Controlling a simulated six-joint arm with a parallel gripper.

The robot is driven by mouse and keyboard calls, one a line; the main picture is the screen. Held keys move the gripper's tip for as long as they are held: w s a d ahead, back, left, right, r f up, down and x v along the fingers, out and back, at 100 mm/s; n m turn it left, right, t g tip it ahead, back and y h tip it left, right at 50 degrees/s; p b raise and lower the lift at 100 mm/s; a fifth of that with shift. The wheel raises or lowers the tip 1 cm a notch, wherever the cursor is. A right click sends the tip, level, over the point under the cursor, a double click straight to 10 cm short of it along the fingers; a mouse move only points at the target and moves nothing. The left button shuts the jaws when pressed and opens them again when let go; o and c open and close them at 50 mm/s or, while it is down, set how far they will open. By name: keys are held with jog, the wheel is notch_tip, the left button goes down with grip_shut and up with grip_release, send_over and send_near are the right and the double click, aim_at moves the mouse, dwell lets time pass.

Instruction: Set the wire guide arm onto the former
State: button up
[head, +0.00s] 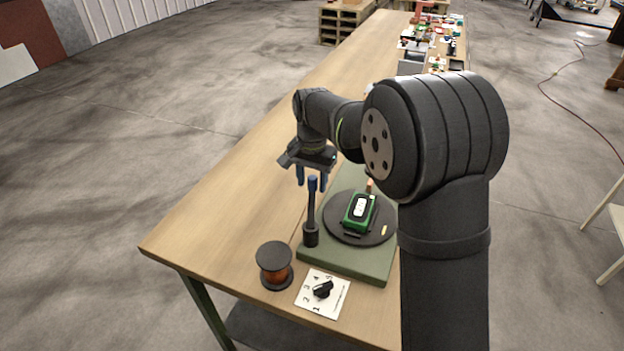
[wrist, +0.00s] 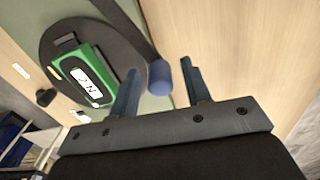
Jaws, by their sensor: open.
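The wire guide arm (head: 311,207) is a dark upright post with a blue cap. It stands on the green base plate at the left of the turntable. The former (head: 359,211) is a green block with a white face on the dark round turntable; it also shows in the wrist view (wrist: 84,75). My gripper (head: 311,181) is open above the guide arm. In the wrist view the blue cap (wrist: 159,77) appears between my two open fingers (wrist: 159,70), apart from both. I cannot tell how far the cap is below the fingertips.
The dark turntable (head: 341,229) sits on the green base plate (head: 352,263). A copper wire spool (head: 274,266) and a white numbered dial panel (head: 322,294) are at the front of the wooden bench (head: 225,205). The bench is clear on the left; clutter lies far back.

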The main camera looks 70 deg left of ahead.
grip_shut()
jog(key=w+d+m, duration=0.1)
jog(key=m, duration=0.1)
jog(key=w+d+m, duration=0.3)
jog(key=w+m, duration=0.1)
jog(key=m, duration=0.1)
jog(key=shift+w+d, duration=0.1)
jog(key=shift+d, duration=0.2)
jog(key=d+m, duration=0.1)
jog(key=w+d+m, duration=0.1)
jog(key=m, duration=0.1)
jog(key=shift+d, duration=0.3)
jog(key=shift+w+d+m, duration=0.2)
jog(key=shift+d+m, duration=0.6)
